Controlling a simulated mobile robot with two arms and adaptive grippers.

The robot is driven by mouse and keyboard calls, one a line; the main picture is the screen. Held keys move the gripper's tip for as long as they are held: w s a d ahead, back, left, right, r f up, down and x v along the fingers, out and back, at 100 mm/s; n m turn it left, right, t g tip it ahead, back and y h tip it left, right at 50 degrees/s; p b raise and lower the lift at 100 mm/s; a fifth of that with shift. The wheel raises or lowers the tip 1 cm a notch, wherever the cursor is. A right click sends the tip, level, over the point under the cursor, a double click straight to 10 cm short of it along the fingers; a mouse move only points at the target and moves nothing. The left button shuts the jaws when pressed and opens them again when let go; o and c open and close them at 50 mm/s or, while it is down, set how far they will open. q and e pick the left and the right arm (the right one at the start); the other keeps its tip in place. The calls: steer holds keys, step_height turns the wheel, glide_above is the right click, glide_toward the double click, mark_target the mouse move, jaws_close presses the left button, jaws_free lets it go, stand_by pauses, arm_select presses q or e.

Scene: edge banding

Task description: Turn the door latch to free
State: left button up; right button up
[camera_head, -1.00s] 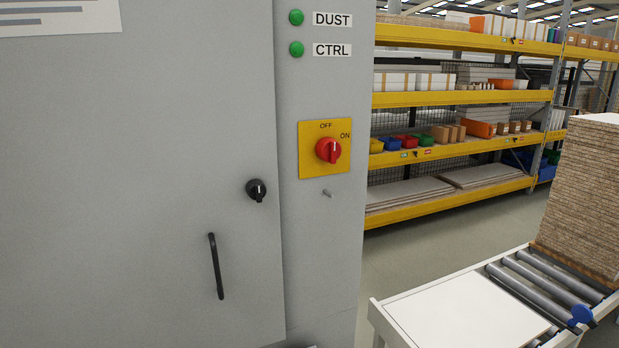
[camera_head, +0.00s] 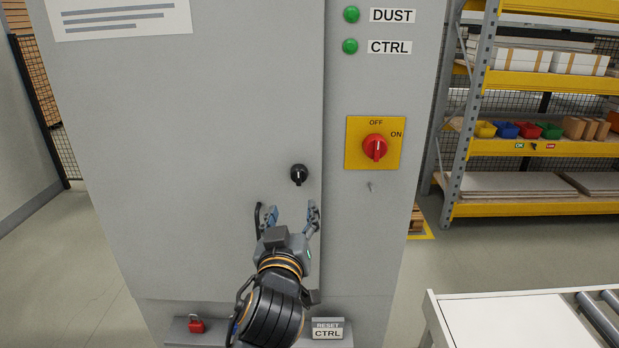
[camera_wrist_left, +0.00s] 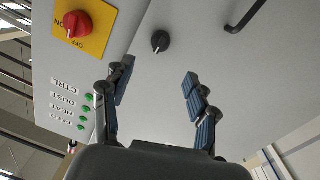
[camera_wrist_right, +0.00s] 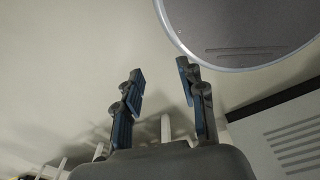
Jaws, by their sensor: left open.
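The door latch (camera_head: 299,174) is a small black round knob with a white mark, on the grey cabinet door (camera_head: 200,120) near its right edge. The mark points about straight up in the head view. My left gripper (camera_head: 289,213) is open and empty, just below the latch in the head view. In the left wrist view the latch (camera_wrist_left: 160,41) lies ahead of the open fingers (camera_wrist_left: 157,82), apart from them. A black door handle (camera_head: 258,220) is partly hidden behind my left gripper. My right gripper (camera_wrist_right: 161,75) is open and empty in the right wrist view, away from the cabinet door.
A red rotary switch (camera_head: 374,147) on a yellow plate sits right of the latch, with a small metal peg (camera_head: 370,187) below. A red padlock (camera_head: 196,325) and a RESET CTRL label (camera_head: 327,328) are at the cabinet's foot. A white-topped roller table (camera_head: 510,325) stands at right.

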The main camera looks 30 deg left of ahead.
arm_select(q)
steer(key=p, duration=0.2)
glide_toward(298, 181)
steer(key=x, duration=0.3)
steer(key=p+x, duration=0.1)
steer(key=x, duration=0.4)
steer(key=shift+w+r+p, duration=0.1)
steer(key=shift+p, duration=0.25)
steer(key=shift+x, duration=0.85)
arm_select(e)
steer(key=r, duration=0.4)
steer(key=shift+a+r, duration=0.2)
steer(key=shift+a, duration=0.15)
arm_select(q)
steer(key=c, duration=1.1)
steer(key=shift+c, duration=0.2)
